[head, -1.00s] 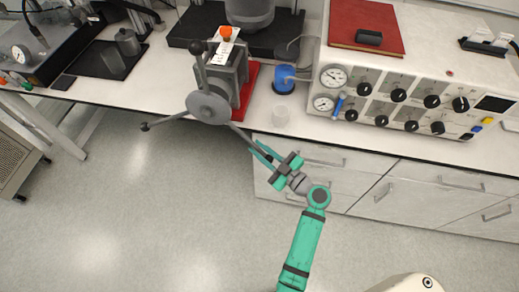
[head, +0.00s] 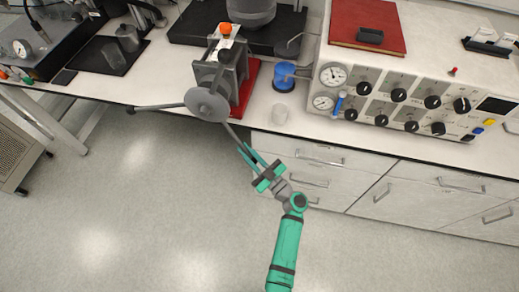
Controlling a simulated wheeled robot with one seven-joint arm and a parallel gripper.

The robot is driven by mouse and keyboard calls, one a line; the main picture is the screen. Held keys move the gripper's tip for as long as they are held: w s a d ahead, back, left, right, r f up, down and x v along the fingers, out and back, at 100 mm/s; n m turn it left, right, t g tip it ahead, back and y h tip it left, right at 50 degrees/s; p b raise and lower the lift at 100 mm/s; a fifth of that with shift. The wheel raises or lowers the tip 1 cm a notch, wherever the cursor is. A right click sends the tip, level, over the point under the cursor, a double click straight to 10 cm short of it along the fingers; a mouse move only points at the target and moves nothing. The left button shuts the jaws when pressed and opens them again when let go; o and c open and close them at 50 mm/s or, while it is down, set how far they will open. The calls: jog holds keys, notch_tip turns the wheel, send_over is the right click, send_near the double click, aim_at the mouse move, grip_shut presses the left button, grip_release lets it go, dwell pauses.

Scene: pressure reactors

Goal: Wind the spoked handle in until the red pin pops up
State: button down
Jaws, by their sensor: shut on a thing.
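The spoked handle (head: 207,104) has a round grey hub on the front of a grey clamp block (head: 232,72). One spoke points left, one points up in front of the block, and one points down to the right. My gripper (head: 249,154) is shut on the lower right spoke near its end, in front of the drawers. The spoke's tip is hidden between the fingers. The red pin (head: 454,70) stands up from the white top of the control box, with its head clear of the surface.
The control box (head: 395,95) with gauges and knobs stands right of the handle. A red book (head: 368,25) lies on the box. The floor left of my arm is clear.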

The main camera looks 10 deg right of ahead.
jog(key=shift+w+a+r, duration=0.1)
jog(key=shift+w+r, duration=0.05)
jog(key=c, duration=1.8)
grip_release()
jog(key=shift+o, duration=0.2)
jog(key=v, duration=1.1)
